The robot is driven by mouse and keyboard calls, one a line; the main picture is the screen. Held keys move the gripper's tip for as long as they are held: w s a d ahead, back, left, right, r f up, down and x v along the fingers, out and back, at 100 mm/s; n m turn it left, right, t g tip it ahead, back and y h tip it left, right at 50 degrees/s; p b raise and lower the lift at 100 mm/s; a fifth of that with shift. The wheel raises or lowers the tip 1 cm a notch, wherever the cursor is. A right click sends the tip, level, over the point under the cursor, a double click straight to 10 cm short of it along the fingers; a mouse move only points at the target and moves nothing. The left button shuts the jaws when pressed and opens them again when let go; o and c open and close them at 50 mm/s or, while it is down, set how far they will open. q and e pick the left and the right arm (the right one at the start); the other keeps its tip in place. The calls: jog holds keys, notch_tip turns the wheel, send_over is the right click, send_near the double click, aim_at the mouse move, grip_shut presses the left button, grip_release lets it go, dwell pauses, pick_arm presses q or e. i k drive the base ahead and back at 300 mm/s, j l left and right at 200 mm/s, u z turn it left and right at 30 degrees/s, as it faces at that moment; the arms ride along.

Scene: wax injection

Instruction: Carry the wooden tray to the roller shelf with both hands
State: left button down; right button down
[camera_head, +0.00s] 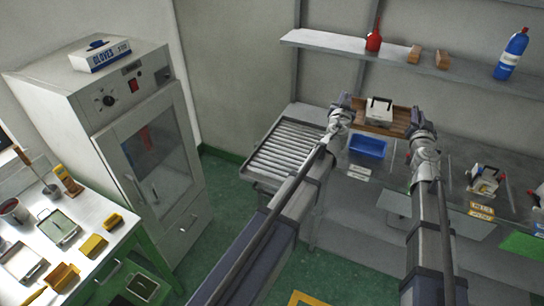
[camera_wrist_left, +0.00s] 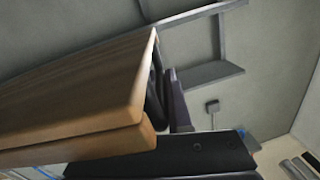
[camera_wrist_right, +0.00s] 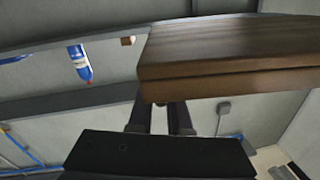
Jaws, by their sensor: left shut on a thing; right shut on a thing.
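The wooden tray (camera_head: 371,129) is held between my two grippers in the head view, above the bench and just behind a blue bin. A whitish block-like object (camera_head: 379,109) sits on it. My left gripper (camera_head: 342,104) is shut on the tray's left end; the wood (camera_wrist_left: 80,90) fills much of the left wrist view. My right gripper (camera_head: 417,124) is shut on the right end, and the wood (camera_wrist_right: 230,55) also shows in the right wrist view. The roller shelf (camera_head: 290,150) lies to the left of the tray, with its visible rollers bare.
The blue bin (camera_head: 367,147) stands on the bench below the tray. A wall shelf (camera_head: 390,62) holds a red bottle (camera_head: 374,38) and a blue bottle (camera_head: 511,54). A grey cabinet (camera_head: 150,150) stands left of the roller shelf. Clamped items (camera_head: 484,180) lie to the right.

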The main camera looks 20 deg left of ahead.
aim_at(282, 165)
jog(key=k+j, duration=0.1)
jog(key=j, duration=0.35)
jog(key=k+j, duration=0.1)
jog(key=j, duration=0.3)
jog(key=k+j, duration=0.15)
jog(key=j, duration=0.3)
jog(key=k+j, duration=0.1)
jog(key=j, duration=0.35)
